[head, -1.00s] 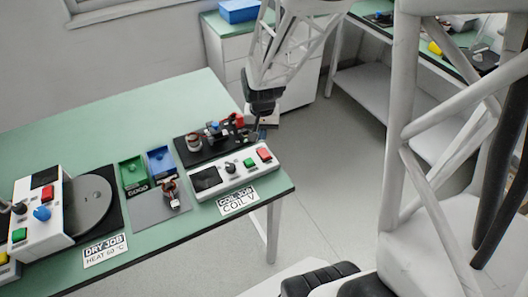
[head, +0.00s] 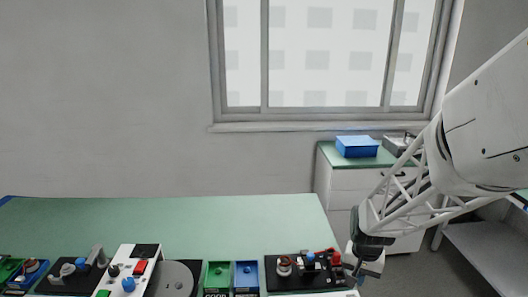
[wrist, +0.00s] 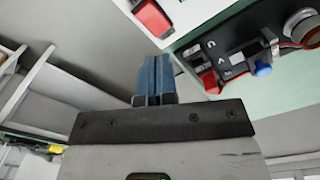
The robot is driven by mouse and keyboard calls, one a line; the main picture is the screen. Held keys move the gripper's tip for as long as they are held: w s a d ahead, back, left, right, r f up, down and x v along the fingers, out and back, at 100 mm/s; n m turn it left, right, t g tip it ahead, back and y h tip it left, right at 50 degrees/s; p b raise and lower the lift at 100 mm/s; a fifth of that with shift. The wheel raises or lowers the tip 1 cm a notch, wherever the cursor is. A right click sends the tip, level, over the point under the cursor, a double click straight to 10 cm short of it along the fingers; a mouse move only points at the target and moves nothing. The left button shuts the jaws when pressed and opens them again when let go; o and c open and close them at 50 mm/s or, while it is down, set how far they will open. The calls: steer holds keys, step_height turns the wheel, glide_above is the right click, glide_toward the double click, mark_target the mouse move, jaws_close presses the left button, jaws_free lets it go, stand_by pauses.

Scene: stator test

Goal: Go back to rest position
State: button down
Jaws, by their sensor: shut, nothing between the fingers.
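My gripper (head: 357,271) hangs at the right end of the green table (head: 170,222) in the head view, just right of the black test fixture. In the wrist view my gripper (wrist: 153,78) shows its two blue fingers pressed together with nothing between them. The black fixture (head: 290,280) carries a copper-wound part, a blue knob and red pieces. It also shows at the upper right of the wrist view (wrist: 225,48), apart from the fingers.
Green (head: 218,273) and blue (head: 246,273) bins stand left of the fixture. A white machine (head: 128,264) with a grey disc is further left. A cabinet with a blue box (head: 357,146) stands behind. The table's back half is clear.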

steer(key=s+a+r+n+t, duration=0.1)
steer(key=s+a+r+n, duration=0.1)
steer(key=s+a+r, duration=0.3)
steer(key=s+a+r+n+t, duration=0.1)
steer(key=s+a+r+n, duration=0.2)
steer(key=s+r, duration=1)
steer(key=shift+a+r+n+t, duration=0.3)
steer(key=shift+a+r, duration=0.35)
steer(key=shift+a, duration=0.4)
